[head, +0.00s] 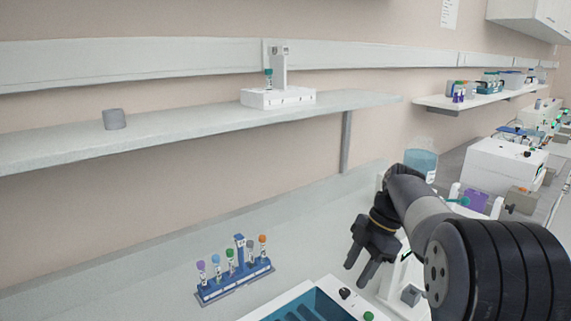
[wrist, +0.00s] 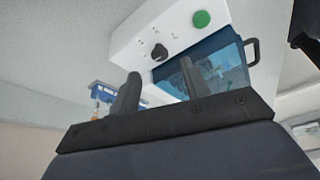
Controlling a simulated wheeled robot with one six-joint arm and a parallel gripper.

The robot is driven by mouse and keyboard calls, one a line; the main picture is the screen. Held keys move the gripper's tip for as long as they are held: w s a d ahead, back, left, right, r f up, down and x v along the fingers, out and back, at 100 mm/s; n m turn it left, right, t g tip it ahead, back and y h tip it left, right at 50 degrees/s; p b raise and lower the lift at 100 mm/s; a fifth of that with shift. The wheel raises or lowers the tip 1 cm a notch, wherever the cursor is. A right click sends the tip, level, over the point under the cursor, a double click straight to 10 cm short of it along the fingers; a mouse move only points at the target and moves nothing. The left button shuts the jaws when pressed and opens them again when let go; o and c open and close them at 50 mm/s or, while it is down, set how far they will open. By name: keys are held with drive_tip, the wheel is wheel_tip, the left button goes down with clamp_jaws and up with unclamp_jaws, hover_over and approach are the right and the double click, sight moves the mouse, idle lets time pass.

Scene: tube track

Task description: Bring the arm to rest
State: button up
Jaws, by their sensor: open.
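My gripper (head: 361,269) hangs at the end of my arm, to the right of the middle in the head view. Its fingers point down and are apart, with nothing between them. It is above the bench, by the right side of a water bath (head: 328,306) with blue inside. In the wrist view my gripper (wrist: 160,85) shows two separate dark fingers. Beyond them are the bath's white panel (wrist: 135,45) with a dark knob and a green button, and its blue basin (wrist: 208,72).
A blue rack (head: 236,284) with several capped tubes stands on the bench left of my gripper. More equipment, including a white box (head: 500,165), crowds the right. The bench's left is clear.

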sight(345, 291)
drive_tip(key=x, duration=0.4)
drive_tip(key=shift+s+a+f, duration=0.1)
drive_tip(key=shift+a+f, duration=0.1)
drive_tip(key=shift+f, duration=0.15)
drive_tip(key=shift+r, duration=0.1)
drive_tip(key=shift+d, duration=0.1)
